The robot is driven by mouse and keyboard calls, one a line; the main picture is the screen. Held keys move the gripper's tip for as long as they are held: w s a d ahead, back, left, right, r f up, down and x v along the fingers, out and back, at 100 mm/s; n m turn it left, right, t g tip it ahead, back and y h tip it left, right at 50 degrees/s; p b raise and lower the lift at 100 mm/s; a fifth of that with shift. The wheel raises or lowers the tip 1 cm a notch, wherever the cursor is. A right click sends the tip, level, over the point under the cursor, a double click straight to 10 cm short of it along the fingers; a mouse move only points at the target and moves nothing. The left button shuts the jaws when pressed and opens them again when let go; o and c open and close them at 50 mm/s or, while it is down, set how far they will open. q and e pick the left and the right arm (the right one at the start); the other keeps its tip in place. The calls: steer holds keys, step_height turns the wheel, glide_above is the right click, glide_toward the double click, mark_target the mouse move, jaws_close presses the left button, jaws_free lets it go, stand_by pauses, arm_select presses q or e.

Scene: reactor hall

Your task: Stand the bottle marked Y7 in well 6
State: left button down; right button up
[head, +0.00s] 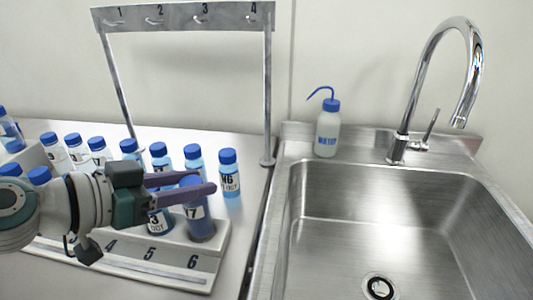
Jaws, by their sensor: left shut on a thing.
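The bottle marked Y7 (197,224), blue with a white label, is upright at the right end of the pale rack (222,240), behind the number 6. Its lower end is at well 6; I cannot tell whether it is fully seated. My left gripper (205,183) comes in from the left and is shut on the bottle near its cap, one finger on the far side and one on the near side. The fingers hide part of the cap and upper body. My right gripper is not in view.
A bottle with a label ending in 3 (158,224) stands just left of Y7. Several blue-capped bottles, including one marked N6 (230,180), stand behind. A metal frame with numbered hooks (182,18) rises at the back. A sink (400,215) and wash bottle (327,135) are right.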

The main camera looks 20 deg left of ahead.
arm_select(q)
steer(key=shift+f, duration=1)
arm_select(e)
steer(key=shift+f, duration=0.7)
arm_select(q)
steer(key=shift+f+b, duration=0.15)
steer(key=shift+b, duration=0.25)
steer(key=shift+c, duration=2.2)
jaws_free()
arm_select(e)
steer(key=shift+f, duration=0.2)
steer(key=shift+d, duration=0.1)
